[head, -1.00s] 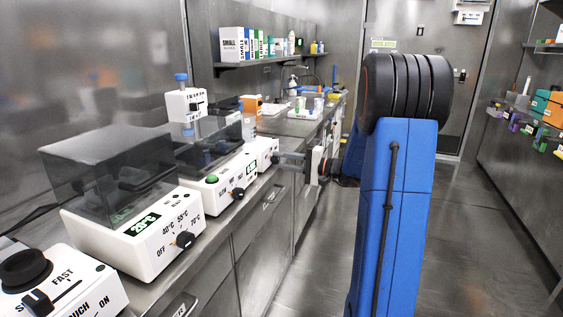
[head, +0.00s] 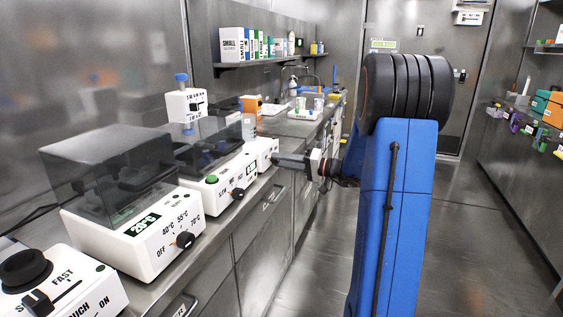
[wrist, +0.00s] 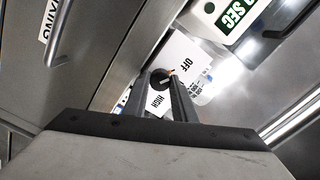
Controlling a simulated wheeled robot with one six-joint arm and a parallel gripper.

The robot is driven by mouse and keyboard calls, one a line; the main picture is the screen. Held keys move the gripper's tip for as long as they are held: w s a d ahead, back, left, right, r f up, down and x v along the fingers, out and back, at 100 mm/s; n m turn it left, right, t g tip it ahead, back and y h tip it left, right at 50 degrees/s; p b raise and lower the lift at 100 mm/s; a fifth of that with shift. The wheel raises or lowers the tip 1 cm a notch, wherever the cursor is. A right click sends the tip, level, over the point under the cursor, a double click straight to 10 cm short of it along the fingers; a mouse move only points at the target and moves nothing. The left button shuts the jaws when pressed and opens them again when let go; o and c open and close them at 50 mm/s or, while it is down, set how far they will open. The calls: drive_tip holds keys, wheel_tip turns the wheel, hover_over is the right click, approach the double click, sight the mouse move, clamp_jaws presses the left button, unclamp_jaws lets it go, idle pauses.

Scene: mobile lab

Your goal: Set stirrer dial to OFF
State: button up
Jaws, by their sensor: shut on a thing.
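The stirrer is a white box (head: 263,148) at the far end of the row of devices on the left bench in the head view. Its black dial (wrist: 160,78) shows in the wrist view, with the printed words OFF and HIGH on the white face around it. A light mark shows on the dial, but I cannot tell which setting it points to. My gripper (wrist: 172,84) is shut on the dial, with one grey finger on each side. In the head view my gripper (head: 279,160) reaches the stirrer's front from the right, and the dial is hidden there.
A white device with a green button (head: 212,179) and black knob stands nearer on the bench. A heater box with a dark lid (head: 108,172) is nearer still. Drawer handles (head: 275,197) stick out below the bench. The aisle floor (head: 470,240) to the right is clear.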

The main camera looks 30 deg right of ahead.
drive_tip(key=shift+f, duration=0.15)
drive_tip(key=o, duration=1)
drive_tip(key=shift+o, duration=0.2)
